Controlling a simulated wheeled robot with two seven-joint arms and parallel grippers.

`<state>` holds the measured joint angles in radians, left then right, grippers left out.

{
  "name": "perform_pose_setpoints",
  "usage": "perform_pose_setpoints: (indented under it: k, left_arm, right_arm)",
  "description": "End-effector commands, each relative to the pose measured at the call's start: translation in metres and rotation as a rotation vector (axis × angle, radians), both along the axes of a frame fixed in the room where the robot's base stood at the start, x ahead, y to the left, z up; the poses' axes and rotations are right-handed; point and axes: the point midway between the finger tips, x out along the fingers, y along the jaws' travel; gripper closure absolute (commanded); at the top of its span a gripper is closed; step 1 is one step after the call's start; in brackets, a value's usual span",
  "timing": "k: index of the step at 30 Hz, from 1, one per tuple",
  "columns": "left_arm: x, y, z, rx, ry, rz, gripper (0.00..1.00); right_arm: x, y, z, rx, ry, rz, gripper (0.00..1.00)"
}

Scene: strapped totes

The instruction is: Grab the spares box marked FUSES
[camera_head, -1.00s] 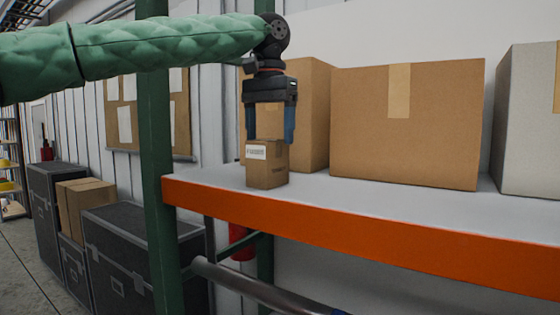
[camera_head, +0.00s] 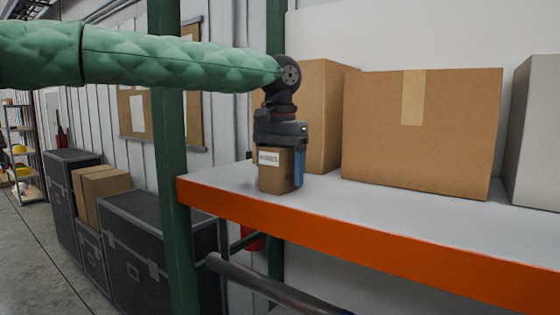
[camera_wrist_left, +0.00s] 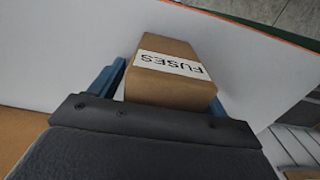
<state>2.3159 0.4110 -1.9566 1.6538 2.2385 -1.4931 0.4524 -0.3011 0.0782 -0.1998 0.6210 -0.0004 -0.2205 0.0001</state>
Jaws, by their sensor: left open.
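The small brown spares box (camera_head: 276,178) stands upright on the shelf near its left end. Its white label reads FUSES in the left wrist view, where the box (camera_wrist_left: 170,85) lies between the two blue fingers. My left gripper (camera_head: 280,172) points down over the box from above, open, with the fingers on either side of it. In the left wrist view a gap shows between the left finger and the box; the right finger is close to the box's side. My right gripper is not in view.
The shelf (camera_head: 400,232) has an orange front edge and a green post (camera_head: 172,150) at its left. Large cardboard boxes (camera_head: 422,135) stand behind and right of the small box, with a grey-white box (camera_head: 535,135) at far right. Dark cases (camera_head: 150,250) stand on the floor at left.

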Motion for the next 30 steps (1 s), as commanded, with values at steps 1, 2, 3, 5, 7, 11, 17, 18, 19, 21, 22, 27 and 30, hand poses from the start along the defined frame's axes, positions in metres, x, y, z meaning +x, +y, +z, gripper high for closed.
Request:
perform_pose_setpoints:
  k: [1,2,3,5,7,11,17,18,19,21,22,27,30]
  left_arm:
    - [0.000,0.000,-0.001,0.001,0.001,0.000,0.24]
    - [0.000,0.000,-0.002,0.001,0.001,0.000,0.24]
    - [0.000,0.000,-0.002,0.001,0.001,0.000,0.24]
    - [0.000,0.000,-0.002,0.000,0.000,0.000,0.24]
    - [0.000,0.000,-0.002,0.000,0.000,0.000,0.28]
    - [0.000,0.000,-0.001,0.000,0.000,0.000,0.53]
    - [0.000,0.000,-0.001,0.000,0.000,0.000,0.77]
    - [0.000,0.000,-0.001,0.000,0.000,0.000,0.77]
    - [0.000,0.000,-0.001,0.000,0.000,0.000,0.77]
    - [0.000,0.000,-0.001,0.000,0.000,0.000,0.76]
    - [0.000,0.000,-0.001,0.000,0.000,0.000,0.76]
    - [0.001,0.000,0.006,-0.002,-0.001,0.000,0.76]
    - [0.001,0.000,0.016,-0.003,-0.001,0.001,0.76]
  right_arm:
    - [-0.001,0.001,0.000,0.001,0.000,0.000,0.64]
    - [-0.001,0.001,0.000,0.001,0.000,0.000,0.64]
    - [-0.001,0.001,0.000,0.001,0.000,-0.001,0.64]
    - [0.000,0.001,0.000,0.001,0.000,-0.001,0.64]
    - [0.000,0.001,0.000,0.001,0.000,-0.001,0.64]
    - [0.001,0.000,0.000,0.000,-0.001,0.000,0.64]
    - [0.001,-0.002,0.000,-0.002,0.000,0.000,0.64]
    - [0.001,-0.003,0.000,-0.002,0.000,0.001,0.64]
    - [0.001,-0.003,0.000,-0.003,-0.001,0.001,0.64]
    - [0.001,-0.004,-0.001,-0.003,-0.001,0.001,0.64]
    - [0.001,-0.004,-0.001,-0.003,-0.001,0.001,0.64]
    - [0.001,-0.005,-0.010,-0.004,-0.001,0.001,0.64]
    - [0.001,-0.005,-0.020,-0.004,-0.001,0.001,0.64]
